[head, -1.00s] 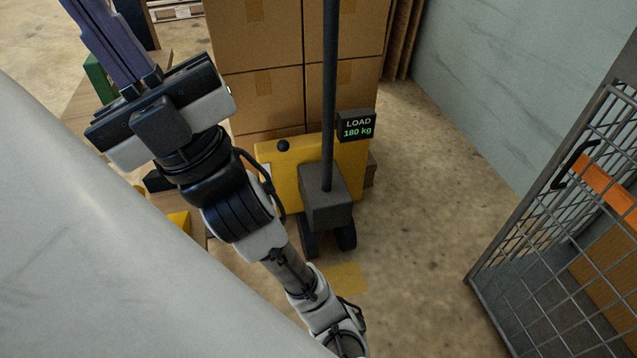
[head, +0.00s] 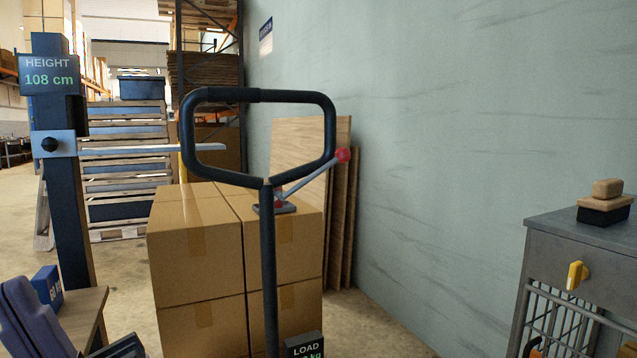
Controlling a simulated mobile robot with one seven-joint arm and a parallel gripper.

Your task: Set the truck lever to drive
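The truck handle (head: 259,95) is a dark closed loop on an upright pole in the middle of the head view. The lever (head: 306,180) is a thin grey rod with a red knob (head: 343,155). It slants up to the right from a small base with red parts beside the pole, just below the loop. No position marks are readable on it. My gripper (head: 18,295) shows only in part at the lower left corner, with purple fingers. It is well away from the lever and not touching it. The finger gap is not clear.
Stacked cartons (head: 195,240) stand behind the pole. A load display (head: 305,346) is cut off below. A height post (head: 60,190) with a side bar and a small table (head: 85,310) stand left. A grey cabinet (head: 580,236) stands right, holding a brush (head: 604,212).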

